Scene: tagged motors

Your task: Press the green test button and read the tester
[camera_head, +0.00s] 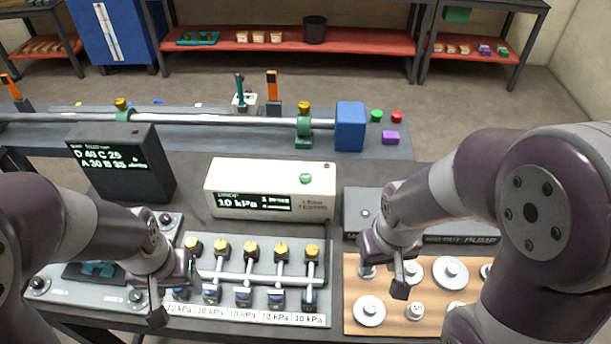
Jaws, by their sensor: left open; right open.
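The tester is a white box (220,178) in the middle of the bench. Its green button (305,178) is on the top face towards the right. Its dark display reads "10 kPa", with smaller text beside it that I cannot make out. My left gripper (172,294) is open, pointing down at the left end of the valve panel, left of and nearer than the tester. My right gripper (388,274) is open over the wooden board, right of and nearer than the tester. Neither gripper touches the button.
A valve panel (245,314) with several yellow-topped valves and "10 kPa" labels lies in front of the tester. A wooden board (385,322) holds several metal weights. A black display box (122,170) stands left. A grey pump unit (355,212) stands right. A pipe and blue block (349,126) lie behind.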

